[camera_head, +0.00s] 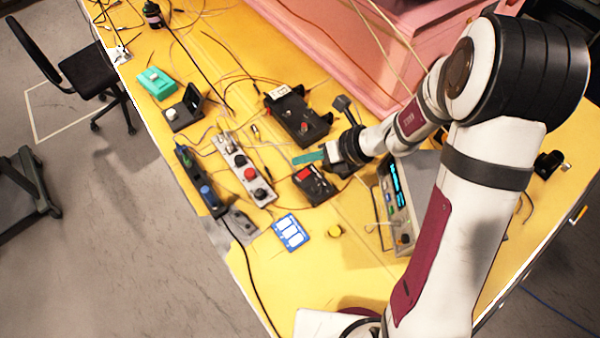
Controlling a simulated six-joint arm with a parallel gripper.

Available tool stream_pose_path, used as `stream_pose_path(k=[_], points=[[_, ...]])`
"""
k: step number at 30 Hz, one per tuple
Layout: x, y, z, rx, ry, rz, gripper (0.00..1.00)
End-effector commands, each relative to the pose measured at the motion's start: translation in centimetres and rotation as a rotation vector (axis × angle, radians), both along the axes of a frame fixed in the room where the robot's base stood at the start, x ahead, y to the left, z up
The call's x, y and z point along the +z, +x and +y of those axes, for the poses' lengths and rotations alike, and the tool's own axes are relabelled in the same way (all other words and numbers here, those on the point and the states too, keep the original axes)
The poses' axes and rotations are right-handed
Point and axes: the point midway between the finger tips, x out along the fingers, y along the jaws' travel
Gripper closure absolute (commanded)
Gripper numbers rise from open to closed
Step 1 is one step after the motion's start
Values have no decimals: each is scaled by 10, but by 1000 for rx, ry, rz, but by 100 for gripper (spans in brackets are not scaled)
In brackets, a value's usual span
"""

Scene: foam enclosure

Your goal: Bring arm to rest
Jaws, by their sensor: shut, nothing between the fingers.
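My arm reaches up from the bottom right of the head camera view and bends back over the yellow table (370,272). My gripper (318,157) is at the end of the white and black wrist, near the middle of the table. It is shut and holds nothing. It hangs close to a small black box with a red display (314,184) and below a black device (297,117). I cannot tell whether the fingertips touch anything. My arm hides part of the right side of the table.
A grey power strip (243,170) and a dark strip (200,180) lie left of my gripper. A lit instrument (396,205) stands right. A pink enclosure (345,45) is behind. Loose cables cross the table.

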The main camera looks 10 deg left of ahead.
Motion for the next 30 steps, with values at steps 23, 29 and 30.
stream_pose_path(k=[23, 29, 30], points=[[91, -80, -12, 658, -140, -437, 100], [125, -190, -77, 1502, -397, -788, 100], [125, -202, -89, 1614, -434, -808, 100]])
